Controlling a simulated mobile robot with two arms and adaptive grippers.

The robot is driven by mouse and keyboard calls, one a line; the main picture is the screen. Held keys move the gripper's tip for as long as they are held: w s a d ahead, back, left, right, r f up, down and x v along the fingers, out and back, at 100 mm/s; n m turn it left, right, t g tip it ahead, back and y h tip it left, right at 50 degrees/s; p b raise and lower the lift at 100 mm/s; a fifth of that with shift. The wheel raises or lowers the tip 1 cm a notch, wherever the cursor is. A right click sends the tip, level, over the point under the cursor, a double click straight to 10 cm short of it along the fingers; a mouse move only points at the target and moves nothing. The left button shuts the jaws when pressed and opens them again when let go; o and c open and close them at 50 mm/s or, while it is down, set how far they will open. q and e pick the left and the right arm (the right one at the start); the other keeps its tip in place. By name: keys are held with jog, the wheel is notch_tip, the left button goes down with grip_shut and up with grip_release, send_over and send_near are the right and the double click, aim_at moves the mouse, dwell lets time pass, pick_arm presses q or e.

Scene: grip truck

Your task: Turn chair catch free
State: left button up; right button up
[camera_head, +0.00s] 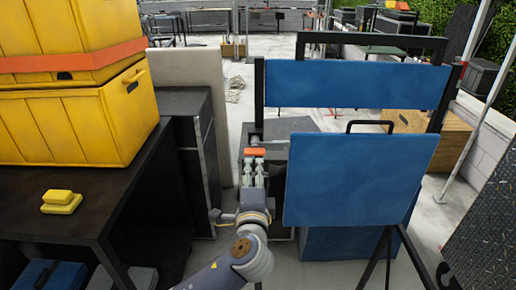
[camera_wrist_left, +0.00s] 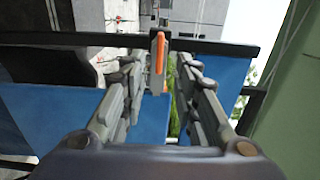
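A chair with a blue back panel (camera_head: 358,85), a blue seat panel (camera_head: 360,175) and a dark frame stands right of centre in the head view. The catch (camera_head: 254,151), an orange bar, is at the chair's left side. In the wrist view the catch (camera_wrist_left: 158,62) shows as a grey and orange upright piece beside the dark frame bar. My left gripper (camera_head: 254,160) reaches up to the catch from the front. In the wrist view my left gripper (camera_wrist_left: 158,68) is open, its fingers on either side of the catch with gaps visible. My right gripper is not in view.
Yellow crates (camera_head: 70,125) with an orange strap stand on a dark table (camera_head: 105,185) at left. A small yellow block (camera_head: 61,202) lies on it. Dark cabinets stand left of my arm. A wooden box (camera_head: 440,140) is behind the chair. Thin poles stand at right.

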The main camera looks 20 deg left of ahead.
aim_at(254, 155)
pick_arm(q)
jog(key=p+x, duration=0.2)
jog(key=x, duration=0.7)
jog(key=shift+w, duration=0.1)
jog(key=shift+w+f, duration=0.1)
jog(key=shift+w, duration=0.05)
grip_shut()
